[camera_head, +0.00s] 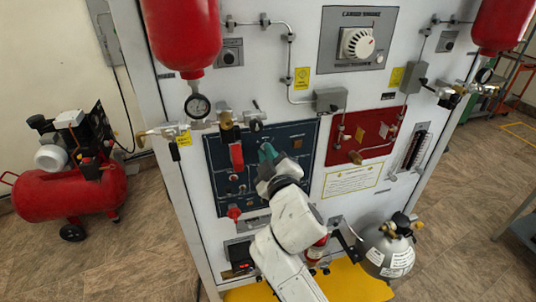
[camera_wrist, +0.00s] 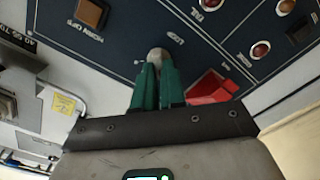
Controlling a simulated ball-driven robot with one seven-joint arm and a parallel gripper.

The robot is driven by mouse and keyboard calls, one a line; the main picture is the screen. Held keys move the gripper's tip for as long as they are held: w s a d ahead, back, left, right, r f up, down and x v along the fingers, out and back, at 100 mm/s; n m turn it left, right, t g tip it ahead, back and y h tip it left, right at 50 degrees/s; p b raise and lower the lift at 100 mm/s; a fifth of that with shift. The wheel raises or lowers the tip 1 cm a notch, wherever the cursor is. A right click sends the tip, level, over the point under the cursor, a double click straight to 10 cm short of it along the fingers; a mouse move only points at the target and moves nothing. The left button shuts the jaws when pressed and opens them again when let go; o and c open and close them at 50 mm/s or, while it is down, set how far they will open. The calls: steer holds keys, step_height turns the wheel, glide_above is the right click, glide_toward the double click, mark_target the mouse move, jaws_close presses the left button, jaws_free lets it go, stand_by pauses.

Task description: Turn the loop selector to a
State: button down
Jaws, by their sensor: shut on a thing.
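The loop selector (camera_wrist: 156,54) is a small pale knob on the dark blue panel (camera_head: 218,178). Upside-down lettering that seems to read LOOP stands beside it in the wrist view. My gripper (camera_wrist: 155,70) has green fingers that are shut on the knob from both sides. In the head view my gripper (camera_head: 267,153) is at the upper middle of the blue panel, and it hides the selector there. The fingers cover much of the knob, so I cannot tell which way it points.
A red part (camera_wrist: 211,87) sits close to the right finger in the wrist view. A square orange-brown button (camera_wrist: 90,13) and several round lamps are nearby on the panel. A red valve panel (camera_head: 376,128) is to the right, and a pressure gauge (camera_head: 197,106) is at upper left.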

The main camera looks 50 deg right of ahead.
steer(key=c, duration=1.2)
jaws_free()
steer(key=shift+a, duration=0.1)
steer(key=b+v, duration=0.3)
steer(key=v, duration=0.7)
steer(key=shift+s+a, duration=0.2)
steer(key=shift+s, duration=0.15)
